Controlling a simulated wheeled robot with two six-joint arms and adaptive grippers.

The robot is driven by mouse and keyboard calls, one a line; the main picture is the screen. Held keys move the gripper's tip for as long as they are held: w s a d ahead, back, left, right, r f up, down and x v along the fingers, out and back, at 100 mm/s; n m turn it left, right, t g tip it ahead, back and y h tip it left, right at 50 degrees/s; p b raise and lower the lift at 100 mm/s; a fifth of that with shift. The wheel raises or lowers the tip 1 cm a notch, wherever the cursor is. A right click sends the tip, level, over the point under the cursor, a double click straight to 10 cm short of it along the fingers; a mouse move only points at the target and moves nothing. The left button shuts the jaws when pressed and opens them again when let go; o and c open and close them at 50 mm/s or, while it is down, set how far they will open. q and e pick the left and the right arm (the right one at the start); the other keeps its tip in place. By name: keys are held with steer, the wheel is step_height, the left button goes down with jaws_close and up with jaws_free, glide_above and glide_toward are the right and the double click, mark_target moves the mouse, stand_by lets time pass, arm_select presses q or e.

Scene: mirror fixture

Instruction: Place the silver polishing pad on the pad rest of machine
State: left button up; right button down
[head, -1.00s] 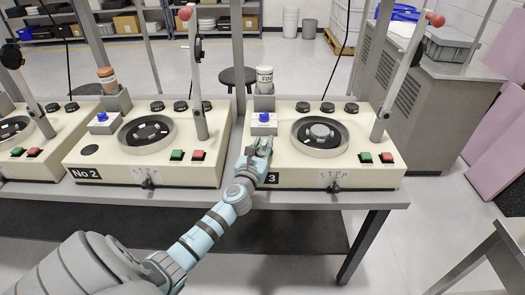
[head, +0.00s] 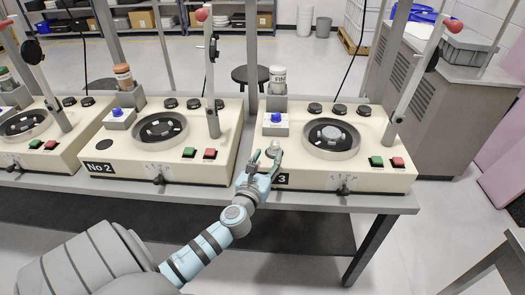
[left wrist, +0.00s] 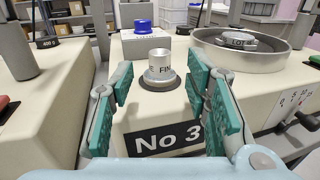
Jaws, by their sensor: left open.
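The silver polishing pad (head: 273,149) is a short silver cylinder with letters starting "FI" on its side. It stands upright on the dark round pad rest (left wrist: 176,92) at the front left of machine No 3 (head: 350,178). It also shows in the left wrist view (left wrist: 160,70). My left gripper (head: 264,160) is open at the machine's front left corner. In the left wrist view its teal fingers are spread on either side of the pad, with visible gaps to it. My right gripper is not in view.
A blue-knobbed piece (head: 277,118) sits on a white block behind the pad, with a white jar (head: 277,75) behind that. The round basin (head: 328,137) is to the right. Machine No 2 (head: 160,165) stands to the left, across a narrow gap.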

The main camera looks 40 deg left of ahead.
arm_select(q)
steer(key=v, duration=0.5)
steer(key=shift+s, duration=0.1)
steer(key=shift+f, duration=0.1)
steer(key=s+d+f+n+g+h, duration=0.1)
steer(key=d+f+n+g+h, duration=0.4)
steer(key=f+n, duration=0.75)
steer(key=s+d+f+n+g, duration=0.1)
steer(key=s+f+n+g, duration=0.1)
steer(key=s+f+n, duration=0.6)
steer(key=s+d+f+n+g, duration=0.15)
steer(key=s+f, duration=0.25)
steer(key=f, duration=0.8)
steer(key=s+d+f+n+g, duration=0.1)
steer(key=s+f+n+g, duration=0.1)
steer(key=s, duration=0.6)
steer(key=s+d+f+n+g, duration=0.1)
steer(key=s+f+n+g, duration=0.1)
steer(key=s+f+n, duration=0.2)
steer(key=s+d+f+n+g+h, duration=0.1)
steer(key=s+f+n+g, duration=0.2)
steer(key=s+f, duration=0.4)
steer(key=s, duration=0.7)
steer(key=shift+d+f, duration=0.2)
steer(key=shift+f, duration=0.05)
